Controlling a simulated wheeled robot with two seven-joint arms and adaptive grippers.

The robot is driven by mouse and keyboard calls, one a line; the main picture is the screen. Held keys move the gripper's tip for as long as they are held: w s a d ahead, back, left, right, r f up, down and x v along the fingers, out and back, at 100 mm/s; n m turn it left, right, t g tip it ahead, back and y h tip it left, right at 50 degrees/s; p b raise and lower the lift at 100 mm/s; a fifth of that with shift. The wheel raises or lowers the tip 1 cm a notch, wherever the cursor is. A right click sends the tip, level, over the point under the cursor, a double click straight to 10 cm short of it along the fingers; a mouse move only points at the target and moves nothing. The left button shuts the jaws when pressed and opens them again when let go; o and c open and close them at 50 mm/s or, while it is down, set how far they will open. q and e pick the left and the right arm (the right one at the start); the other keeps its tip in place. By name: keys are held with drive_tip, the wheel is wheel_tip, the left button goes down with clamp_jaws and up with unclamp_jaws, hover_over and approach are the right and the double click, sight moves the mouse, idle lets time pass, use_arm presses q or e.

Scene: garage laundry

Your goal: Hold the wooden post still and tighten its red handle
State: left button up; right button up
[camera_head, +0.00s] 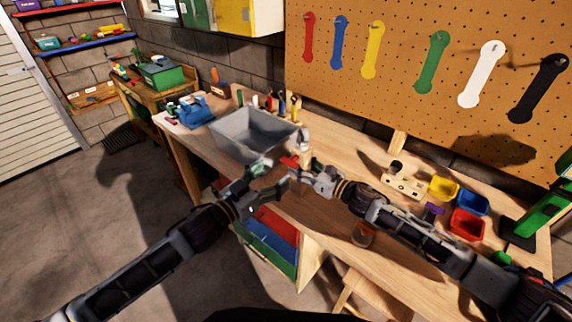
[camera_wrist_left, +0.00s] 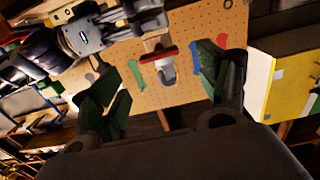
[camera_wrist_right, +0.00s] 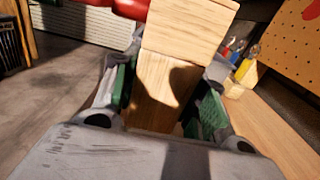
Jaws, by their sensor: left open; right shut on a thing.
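The wooden post (camera_head: 306,158) stands near the front of the workbench, with its red handle (camera_head: 289,161) on its left side. In the right wrist view the post (camera_wrist_right: 183,35) is large and pale, and part of the handle (camera_wrist_right: 105,5) shows at the top. My right gripper (camera_head: 304,176) is shut on the post, its fingers on either side. My left gripper (camera_head: 271,177) is open and empty, left of and close to the handle. In the left wrist view the handle (camera_wrist_left: 145,54) appears between the spread fingers, apart from both.
A grey bin (camera_head: 250,132) stands behind my grippers. A wooden block with holes (camera_head: 402,184) and yellow (camera_head: 444,188), blue (camera_head: 473,202) and red (camera_head: 467,225) bins are on the right. A jar (camera_head: 362,235) sits near the front edge. The pegboard (camera_head: 400,75) holds colored wrenches.

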sight(287, 163)
use_arm(q)
drive_tip(key=shift+x, duration=3.3)
drive_tip(key=shift+c, duration=0.3)
drive_tip(key=c, duration=1)
